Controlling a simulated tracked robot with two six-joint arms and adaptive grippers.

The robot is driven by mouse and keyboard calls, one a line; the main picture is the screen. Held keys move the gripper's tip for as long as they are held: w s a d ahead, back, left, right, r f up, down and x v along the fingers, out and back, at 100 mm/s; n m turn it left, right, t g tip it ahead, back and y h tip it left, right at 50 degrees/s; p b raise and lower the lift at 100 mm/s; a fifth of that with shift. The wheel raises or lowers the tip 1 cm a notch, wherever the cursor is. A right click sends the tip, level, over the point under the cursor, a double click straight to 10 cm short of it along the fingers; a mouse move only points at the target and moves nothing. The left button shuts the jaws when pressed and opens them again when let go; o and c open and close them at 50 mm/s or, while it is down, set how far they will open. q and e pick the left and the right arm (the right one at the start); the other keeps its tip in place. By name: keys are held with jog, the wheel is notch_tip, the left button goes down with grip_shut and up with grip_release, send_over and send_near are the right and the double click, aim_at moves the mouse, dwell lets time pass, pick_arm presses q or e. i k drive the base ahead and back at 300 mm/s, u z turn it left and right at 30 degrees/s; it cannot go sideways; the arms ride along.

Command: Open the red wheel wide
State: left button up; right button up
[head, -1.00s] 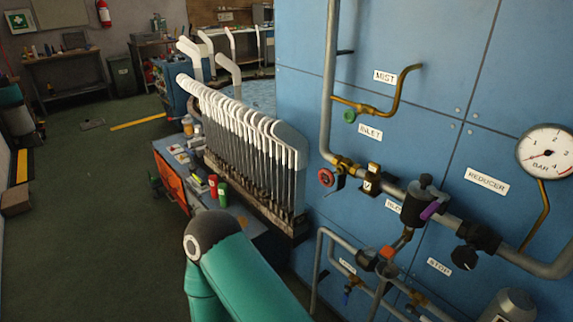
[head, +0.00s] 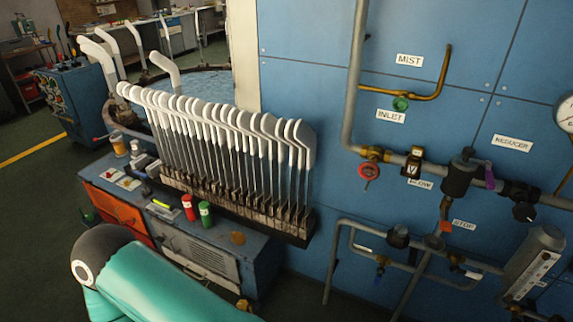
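The red wheel (head: 369,171) is a small round handwheel on a brass valve on the grey pipe, below the INLET label (head: 391,116) on the blue wall. Nothing covers it, and how far it is open cannot be told. A teal arm link of mine crosses the lower left of the head view. Neither of my grippers shows.
A green wheel (head: 401,104) sits on the brass MIST pipe above. A reducer (head: 460,174) and lower pipes are to the right.

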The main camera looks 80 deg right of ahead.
aim_at(371, 166)
jog(key=u, duration=0.05)
jog(key=i, duration=0.85)
jog(key=z, duration=3.3)
jog(key=i, duration=0.55)
jog(key=u, duration=0.2)
jog(key=k, duration=0.5)
jog(key=z, duration=0.25)
jog(key=i, duration=0.4)
jog(key=u, duration=0.05)
